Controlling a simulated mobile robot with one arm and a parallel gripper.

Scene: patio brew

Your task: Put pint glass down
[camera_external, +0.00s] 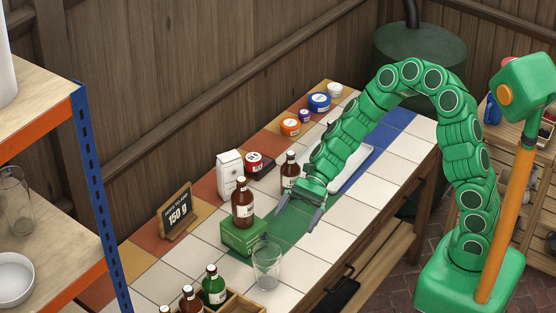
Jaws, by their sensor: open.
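A clear, empty pint glass (267,267) stands upright on the tiled counter, near its front edge. My gripper (298,217) is open just above the green tiles of the counter, up and to the right of the glass in the picture. Its fingers point down toward the lower left and are apart from the glass. Nothing shows between the fingers. Another clear glass (16,200) stands on the shelf at the left.
A green box (243,237) with a brown bottle (242,203) stands left of the pint glass. A wooden crate (245,301) of bottles is below. Another brown bottle (290,172) stands close behind my gripper. White tiles right of the glass are clear.

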